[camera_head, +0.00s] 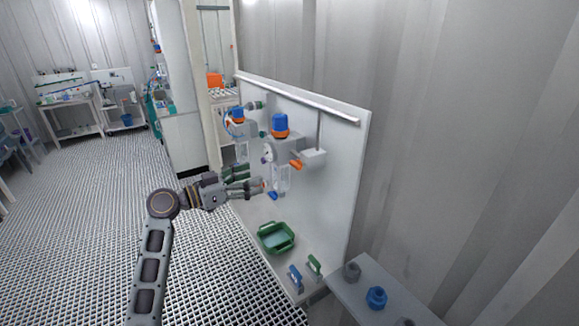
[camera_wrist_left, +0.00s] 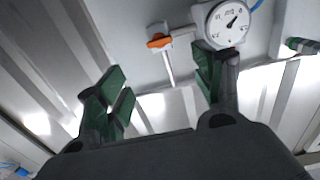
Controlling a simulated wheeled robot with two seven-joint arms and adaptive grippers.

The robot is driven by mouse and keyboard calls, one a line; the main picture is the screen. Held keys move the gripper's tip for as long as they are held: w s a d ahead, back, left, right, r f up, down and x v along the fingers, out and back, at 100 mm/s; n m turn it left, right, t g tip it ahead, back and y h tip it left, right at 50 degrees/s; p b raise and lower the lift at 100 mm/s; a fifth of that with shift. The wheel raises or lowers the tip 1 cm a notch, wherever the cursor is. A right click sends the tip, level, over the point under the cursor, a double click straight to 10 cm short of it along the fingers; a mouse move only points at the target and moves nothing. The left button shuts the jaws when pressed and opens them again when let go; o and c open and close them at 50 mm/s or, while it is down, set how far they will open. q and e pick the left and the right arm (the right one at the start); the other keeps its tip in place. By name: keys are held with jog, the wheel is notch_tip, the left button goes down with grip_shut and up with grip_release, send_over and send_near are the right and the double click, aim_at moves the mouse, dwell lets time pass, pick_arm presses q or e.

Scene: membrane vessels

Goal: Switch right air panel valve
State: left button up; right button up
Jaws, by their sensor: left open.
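The air panel (camera_head: 330,215) is a white upright board on the right, carrying two regulators. The right regulator has a blue knob (camera_head: 280,121) and a round gauge, which shows in the left wrist view (camera_wrist_left: 227,23). Right of it, an orange valve handle (camera_head: 296,164) sits by a white box; an orange handle also shows in the left wrist view (camera_wrist_left: 159,41), ahead of the space between my fingers. A blue handle (camera_head: 272,196) sits below the regulator. My left gripper (camera_head: 262,180) is open and empty, pointing at the panel near the blue handle. My right gripper is out of view.
A green tray (camera_head: 276,238) stands below the panel, with blue (camera_head: 295,278) and green (camera_head: 314,265) handles nearby. A grey shelf (camera_head: 372,300) with a blue knob (camera_head: 376,298) is at lower right. The grated floor (camera_head: 90,220) is open at left.

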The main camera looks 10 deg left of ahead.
aim_at(293, 165)
pick_arm(q)
jog(key=shift+w+d, duration=0.1)
jog(key=shift+d, duration=0.05)
jog(key=p+x, duration=0.3)
jog(key=x, duration=0.8)
jog(key=shift+w+d+p, duration=0.15)
jog(key=shift+w+p, duration=0.05)
jog(key=shift+p, duration=0.1)
jog(key=shift+x, duration=1.05)
jog(key=shift+f, duration=0.1)
jog(key=shift+c, duration=0.4)
jog(key=c, duration=0.9)
jog(key=shift+c, duration=0.2)
